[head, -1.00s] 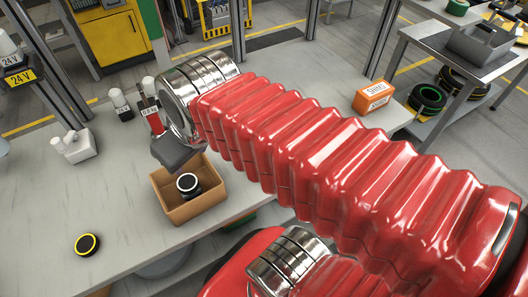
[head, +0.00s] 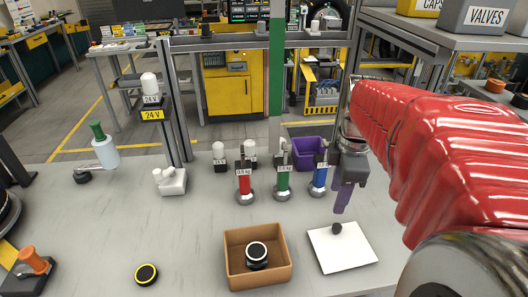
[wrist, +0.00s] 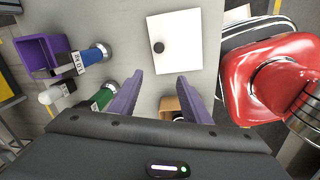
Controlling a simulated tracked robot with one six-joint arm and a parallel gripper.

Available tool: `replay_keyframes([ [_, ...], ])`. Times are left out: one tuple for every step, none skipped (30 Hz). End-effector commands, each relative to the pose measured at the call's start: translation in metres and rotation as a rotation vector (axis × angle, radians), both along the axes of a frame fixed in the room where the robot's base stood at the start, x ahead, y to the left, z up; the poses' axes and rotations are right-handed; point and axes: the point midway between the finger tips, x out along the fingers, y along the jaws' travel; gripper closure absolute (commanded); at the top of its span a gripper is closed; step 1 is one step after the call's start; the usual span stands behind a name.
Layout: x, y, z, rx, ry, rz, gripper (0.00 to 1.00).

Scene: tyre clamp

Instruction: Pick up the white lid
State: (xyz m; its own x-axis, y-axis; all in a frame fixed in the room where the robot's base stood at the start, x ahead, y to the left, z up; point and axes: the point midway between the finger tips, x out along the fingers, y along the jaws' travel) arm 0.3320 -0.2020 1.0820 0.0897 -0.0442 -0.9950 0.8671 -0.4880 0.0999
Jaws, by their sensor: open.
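The white lid (head: 346,256) is a flat white square with a small dark knob, lying on the grey table right of a brown box in the head view. In the wrist view the lid (wrist: 188,50) lies beyond my fingertips, its dark knob left of its middle. My gripper (head: 342,205) hangs above the table near the lid's far edge in the head view, apart from it. In the wrist view my gripper's (wrist: 160,76) two purple fingers are spread with nothing between them.
The brown box (head: 229,263) holds a round black-and-white object. Red (head: 244,186), green (head: 283,181) and blue (head: 320,180) weights stand behind, with a purple bin (head: 306,157). A yellow-ringed black disc (head: 146,274) lies left. The table's left middle is clear.

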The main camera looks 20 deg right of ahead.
Motion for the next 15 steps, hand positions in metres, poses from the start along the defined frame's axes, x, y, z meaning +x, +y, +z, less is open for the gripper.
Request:
replay_keyframes([
  [-0.002,-0.010,-0.002,0.006,0.016,0.031,0.57],
  [-0.002,-0.015,-0.003,0.007,0.024,0.054,0.57],
  [-0.003,-0.020,-0.004,0.010,0.033,0.082,0.57],
  [-0.004,-0.024,-0.004,0.012,0.037,0.099,0.57],
  [-0.004,-0.026,-0.005,0.013,0.041,0.114,0.57],
  [-0.005,-0.029,-0.005,0.015,0.046,0.130,0.57],
  [-0.005,-0.030,-0.005,0.017,0.048,0.138,0.57],
  [-0.005,-0.031,-0.005,0.017,0.049,0.145,0.57],
  [-0.006,-0.032,-0.005,0.018,0.050,0.149,0.57],
  [-0.006,-0.032,-0.005,0.018,0.051,0.151,0.57],
  [-0.006,-0.032,-0.005,0.018,0.051,0.152,0.57],
  [-0.006,-0.032,-0.005,0.018,0.051,0.152,0.57],
  [-0.006,-0.032,-0.005,0.018,0.051,0.152,0.57],
  [-0.006,-0.032,-0.005,0.018,0.050,0.152,0.57],
  [-0.006,-0.032,-0.005,0.018,0.050,0.152,0.57],
])
